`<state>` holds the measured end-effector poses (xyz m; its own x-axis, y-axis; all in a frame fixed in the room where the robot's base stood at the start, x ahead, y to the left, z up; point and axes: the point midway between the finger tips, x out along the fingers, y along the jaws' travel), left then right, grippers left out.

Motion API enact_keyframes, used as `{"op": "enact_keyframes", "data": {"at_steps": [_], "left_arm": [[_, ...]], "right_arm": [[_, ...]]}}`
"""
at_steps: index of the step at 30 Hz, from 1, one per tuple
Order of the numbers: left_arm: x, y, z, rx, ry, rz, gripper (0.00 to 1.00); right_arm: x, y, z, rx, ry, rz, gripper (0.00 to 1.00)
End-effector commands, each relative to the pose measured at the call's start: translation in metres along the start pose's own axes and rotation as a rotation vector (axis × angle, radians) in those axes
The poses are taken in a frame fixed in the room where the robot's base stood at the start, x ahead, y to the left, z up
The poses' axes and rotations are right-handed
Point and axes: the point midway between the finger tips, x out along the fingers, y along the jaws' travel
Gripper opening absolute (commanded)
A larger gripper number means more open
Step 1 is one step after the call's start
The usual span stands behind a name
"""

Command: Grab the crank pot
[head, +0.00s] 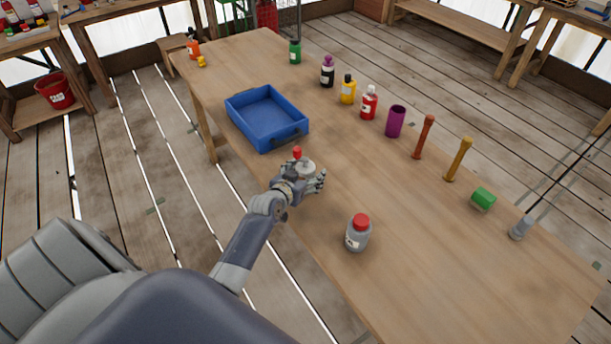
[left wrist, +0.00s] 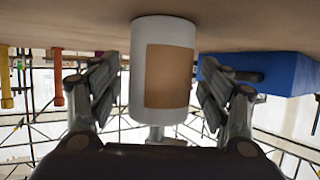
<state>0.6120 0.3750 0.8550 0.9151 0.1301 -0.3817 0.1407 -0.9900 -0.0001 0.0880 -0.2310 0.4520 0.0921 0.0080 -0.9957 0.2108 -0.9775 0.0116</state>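The crank pot (head: 308,168) is a pale pot with a red knob on top, standing near the left long edge of the table in the head view. In the left wrist view, which is upside down, the pot (left wrist: 147,70) is a white cylinder with a tan label and a grey part at its top end. My left gripper (head: 312,184) is at the pot. In the left wrist view its two fingers (left wrist: 158,92) stand on either side of the pot, spread, with small gaps visible. My right gripper is not in view.
A blue tray (head: 238,109) lies just beyond the pot on the table (head: 420,270). A grey bottle with a red cap (head: 357,236) stands nearer. Several bottles, a purple cup (head: 395,122) and a green block (head: 482,199) line the far side. The table's middle is clear.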

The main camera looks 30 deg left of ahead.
Motion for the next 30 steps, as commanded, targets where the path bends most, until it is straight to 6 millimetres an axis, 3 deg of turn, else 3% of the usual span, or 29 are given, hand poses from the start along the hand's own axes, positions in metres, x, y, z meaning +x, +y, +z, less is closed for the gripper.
{"op": "enact_keyframes", "data": {"at_steps": [1,6,7,17,23,28,30], "left_arm": [[0.0,0.0,0.0,0.0,0.0,0.0,0.6],[0.0,0.0,0.0,0.0,0.0,0.0,0.21],[0.0,0.0,0.0,0.0,-0.001,0.0,0.19],[-0.001,0.0,-0.001,0.0,0.001,0.0,0.19],[-0.005,0.0,-0.012,0.002,0.003,0.0,0.19],[-0.013,0.0,-0.033,0.001,0.005,0.0,0.19],[-0.025,0.004,-0.026,0.0,-0.002,0.001,0.19]], "right_arm": [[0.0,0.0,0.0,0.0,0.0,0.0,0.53],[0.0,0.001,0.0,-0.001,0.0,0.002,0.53],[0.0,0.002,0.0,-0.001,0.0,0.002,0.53],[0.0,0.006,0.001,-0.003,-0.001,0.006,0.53],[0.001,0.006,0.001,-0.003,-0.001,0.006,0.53],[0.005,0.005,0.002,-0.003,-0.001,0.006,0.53],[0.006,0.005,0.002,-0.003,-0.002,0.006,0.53]]}}
